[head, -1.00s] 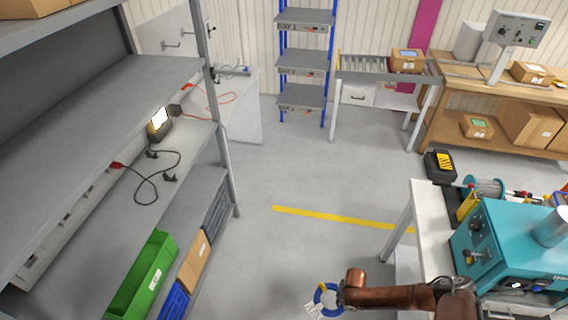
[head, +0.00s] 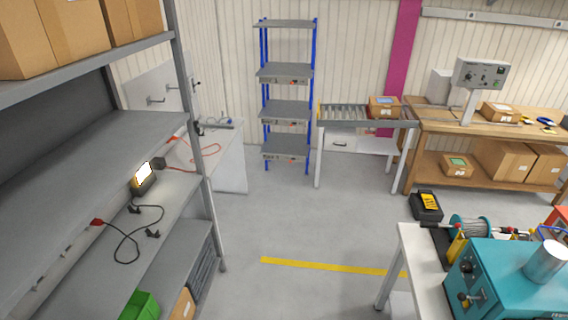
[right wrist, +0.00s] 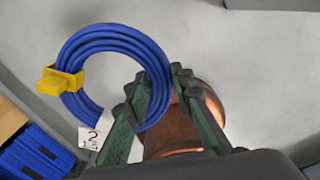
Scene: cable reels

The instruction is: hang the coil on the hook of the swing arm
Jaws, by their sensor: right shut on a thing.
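The coil (right wrist: 76,60) is a blue ring of cable with a yellow clip (right wrist: 59,81) and a white tag (right wrist: 90,138) reading 2 above what looks like 15. It shows only in the right wrist view. My right gripper (right wrist: 157,84) is shut on the side of the coil nearest it; the coil hangs clear of the floor. My left gripper is in neither view. In the head view, dark hooks (head: 156,100) stick out from a white panel (head: 150,78) at the back left. I cannot tell whether this panel is the swing arm.
A grey shelf rack (head: 95,170) fills the left. A white bench (head: 228,160) stands behind it. A blue-post rack (head: 286,112) and roller conveyor (head: 345,113) stand at the back. A teal machine (head: 500,280) on a white table (head: 422,245) is at right. The middle floor is open.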

